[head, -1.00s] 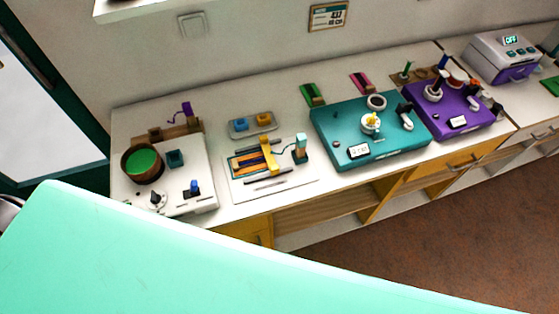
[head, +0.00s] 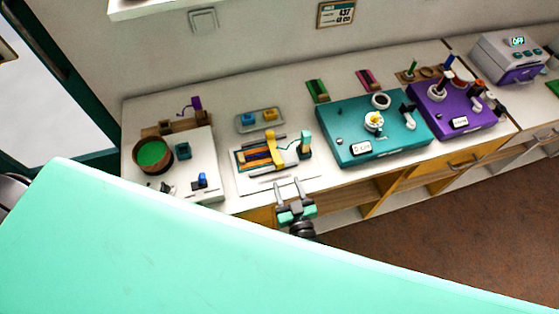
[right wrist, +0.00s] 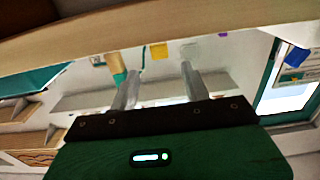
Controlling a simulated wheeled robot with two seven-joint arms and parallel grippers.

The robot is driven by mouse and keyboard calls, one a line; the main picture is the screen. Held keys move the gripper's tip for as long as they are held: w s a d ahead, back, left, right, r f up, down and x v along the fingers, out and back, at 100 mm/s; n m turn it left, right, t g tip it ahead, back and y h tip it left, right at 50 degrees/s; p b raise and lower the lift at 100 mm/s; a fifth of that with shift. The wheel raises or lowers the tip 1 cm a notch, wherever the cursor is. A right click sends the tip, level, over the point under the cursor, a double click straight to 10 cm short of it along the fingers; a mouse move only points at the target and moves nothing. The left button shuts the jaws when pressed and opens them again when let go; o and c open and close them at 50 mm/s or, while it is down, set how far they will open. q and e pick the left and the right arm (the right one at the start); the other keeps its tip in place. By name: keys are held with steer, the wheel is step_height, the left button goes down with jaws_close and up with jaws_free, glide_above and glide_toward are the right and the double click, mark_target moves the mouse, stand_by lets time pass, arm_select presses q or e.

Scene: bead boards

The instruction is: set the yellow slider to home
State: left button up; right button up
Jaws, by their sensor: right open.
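The yellow slider (head: 271,148) stands across dark rails on a white board (head: 248,187) on the counter. In the right wrist view a yellow piece (right wrist: 159,50), apparently the slider, shows between the fingers, beyond a counter edge. My right gripper (head: 290,184) is open and empty, at the counter's front edge, in front of the board and apart from the slider. Its two fingers also show in the right wrist view (right wrist: 160,75). Any home mark on the board is too small to make out. My left gripper is not in view.
A teal-topped post (head: 305,143) with a wire stands right of the slider. Behind it is a grey tray (head: 259,128) with blue and yellow blocks. A white station with a green-filled bowl (head: 152,154) is left; a teal box (head: 385,150) and purple box (head: 470,128) are right.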

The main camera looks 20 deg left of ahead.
mark_target(280, 166)
steer(key=p+x, duration=0.1)
steer(key=x, duration=0.7)
steer(key=shift+w+a, duration=0.25)
steer(key=shift+w, duration=0.05)
